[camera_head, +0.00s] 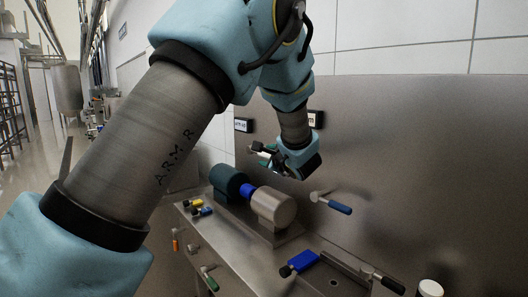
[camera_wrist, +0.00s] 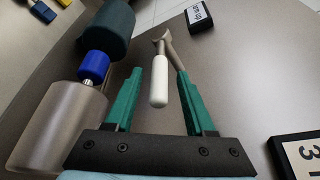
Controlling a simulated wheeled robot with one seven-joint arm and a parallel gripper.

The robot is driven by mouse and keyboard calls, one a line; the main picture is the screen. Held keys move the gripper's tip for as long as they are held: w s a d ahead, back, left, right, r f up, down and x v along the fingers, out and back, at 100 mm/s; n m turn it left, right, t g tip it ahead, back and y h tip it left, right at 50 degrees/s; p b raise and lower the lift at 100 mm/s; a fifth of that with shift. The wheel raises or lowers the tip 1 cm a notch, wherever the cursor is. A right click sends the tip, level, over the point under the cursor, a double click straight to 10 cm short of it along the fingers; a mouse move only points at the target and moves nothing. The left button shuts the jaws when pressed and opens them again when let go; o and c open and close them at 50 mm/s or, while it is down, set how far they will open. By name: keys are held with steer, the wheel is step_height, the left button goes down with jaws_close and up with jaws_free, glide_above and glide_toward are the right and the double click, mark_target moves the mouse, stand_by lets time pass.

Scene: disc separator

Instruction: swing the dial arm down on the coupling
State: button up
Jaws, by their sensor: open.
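The coupling (camera_head: 248,190) is a blue cylinder between a dark green motor body (camera_head: 228,181) and a pale metal cylinder (camera_head: 274,207). It also shows at the left in the wrist view (camera_wrist: 94,64). What looks like the dial arm is a metal stalk with a white handle (camera_wrist: 159,82) in the wrist view. My gripper (camera_wrist: 158,78) is open, with its green fingers on either side of this handle and visible gaps to it.
A blue-handled lever (camera_head: 340,207) sticks out from the metal wall at the right. A blue-handled item (camera_head: 302,261) and a black-handled one (camera_head: 389,284) are at the bench front. Small dark label plates are on the wall, one close to my gripper's right side (camera_wrist: 297,155).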

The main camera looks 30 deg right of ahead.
steer(key=shift+p+x, duration=0.55)
steer(key=shift+x, duration=1.65)
steer(key=shift+a, duration=0.1)
steer(key=shift+c, duration=0.2)
jaws_close()
